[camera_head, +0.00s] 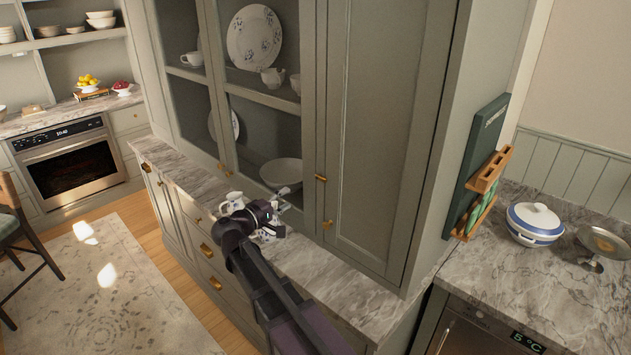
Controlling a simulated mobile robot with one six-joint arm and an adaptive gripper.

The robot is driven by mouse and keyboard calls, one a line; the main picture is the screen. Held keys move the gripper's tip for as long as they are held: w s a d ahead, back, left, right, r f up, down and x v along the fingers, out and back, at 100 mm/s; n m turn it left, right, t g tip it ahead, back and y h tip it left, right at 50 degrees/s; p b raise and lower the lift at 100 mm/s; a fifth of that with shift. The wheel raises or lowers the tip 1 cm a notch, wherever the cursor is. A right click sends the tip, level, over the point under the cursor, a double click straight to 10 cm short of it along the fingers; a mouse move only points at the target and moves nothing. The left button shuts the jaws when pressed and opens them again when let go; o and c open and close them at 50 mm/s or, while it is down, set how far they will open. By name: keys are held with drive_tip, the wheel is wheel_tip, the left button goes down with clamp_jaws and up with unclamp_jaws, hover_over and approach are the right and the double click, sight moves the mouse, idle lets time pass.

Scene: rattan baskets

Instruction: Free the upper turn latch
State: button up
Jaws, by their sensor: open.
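Two small brass turn latches sit one above the other near the left edge of the tall cabinet door (384,140). The upper latch (321,178) lies across the seam beside the glass-fronted door. The lower latch (327,223) is close below it. My gripper (281,209) is open, to the left of both latches and in front of the glass-fronted cabinet, above the marble counter. It appears apart from the upper latch. The exact turn of each latch is too small to tell.
A white patterned jug (233,203) stands on the marble counter (330,275) just left of my gripper. Behind the glass are a bowl (281,173), a plate (254,38) and cups. A blue-and-white lidded pot (535,222) stands on the right counter. The space before the tall door is clear.

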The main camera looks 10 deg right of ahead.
sight(320, 179)
drive_tip(key=x, duration=1.3)
drive_tip(key=shift+w+d, duration=0.2)
drive_tip(key=shift+d, duration=0.1)
clamp_jaws()
